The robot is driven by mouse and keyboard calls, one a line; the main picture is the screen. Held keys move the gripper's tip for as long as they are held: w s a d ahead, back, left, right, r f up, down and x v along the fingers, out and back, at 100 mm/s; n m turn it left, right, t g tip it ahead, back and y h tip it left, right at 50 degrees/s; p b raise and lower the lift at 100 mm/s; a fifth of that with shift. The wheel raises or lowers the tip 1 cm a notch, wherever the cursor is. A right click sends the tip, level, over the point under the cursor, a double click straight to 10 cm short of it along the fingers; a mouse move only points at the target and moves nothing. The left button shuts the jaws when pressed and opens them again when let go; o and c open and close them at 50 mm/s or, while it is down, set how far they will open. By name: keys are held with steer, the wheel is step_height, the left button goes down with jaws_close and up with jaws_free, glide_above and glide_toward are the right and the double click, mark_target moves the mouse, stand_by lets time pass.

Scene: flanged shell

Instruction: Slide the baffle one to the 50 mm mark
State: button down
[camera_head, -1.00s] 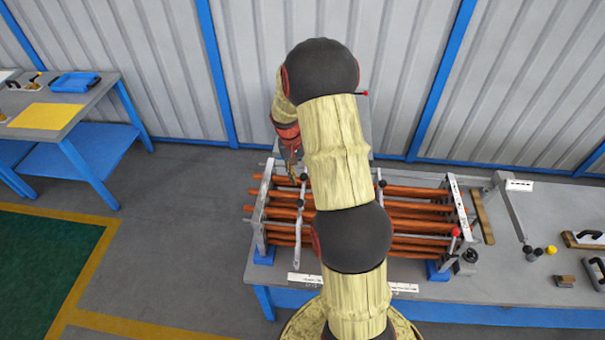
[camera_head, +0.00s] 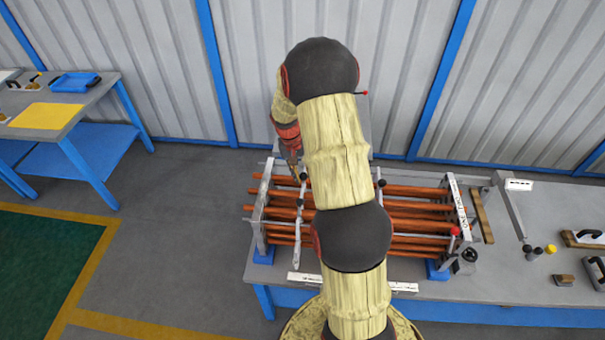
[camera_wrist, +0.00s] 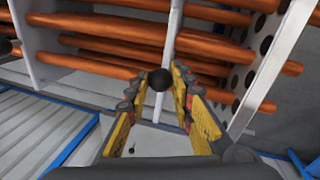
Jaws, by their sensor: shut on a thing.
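The tube bundle of orange rods (camera_head: 415,222) lies across the bench between upright end plates. A thin grey baffle (camera_head: 298,240), which I take as baffle one, crosses the rods near the left end plate (camera_head: 262,215). It also shows in the wrist view (camera_wrist: 173,40). My gripper (camera_head: 297,178) is at the baffle's far end. In the wrist view its yellow fingers (camera_wrist: 160,82) are shut on the baffle's round black knob (camera_wrist: 159,80). White scale strips (camera_head: 304,279) lie along the bench front; their marks are too small to read.
A second black knob (camera_head: 381,183) stands right of my arm, on another crosspiece. The right end plate (camera_head: 457,208) and a red-tipped lever (camera_head: 454,232) stand further right. Loose blocks and tools lie on the right of the bench (camera_head: 520,300). My arm hides the bundle's middle.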

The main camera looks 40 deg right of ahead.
stand_by(0.5)
steer(key=s+d+b, duration=0.1)
steer(key=s+d, duration=0.2)
steer(key=shift+s+d, duration=0.1)
steer(key=shift+s, duration=0.3)
steer(key=c, duration=1.6)
jaws_free()
steer(key=shift+c, duration=0.2)
steer(key=shift+o, duration=0.5)
step_height(320, 180, up, 12)
steer(key=w+a, duration=0.1)
steer(key=shift+w+a, duration=0.25)
steer(key=shift+a, duration=0.1)
steer(key=shift+f, duration=0.15)
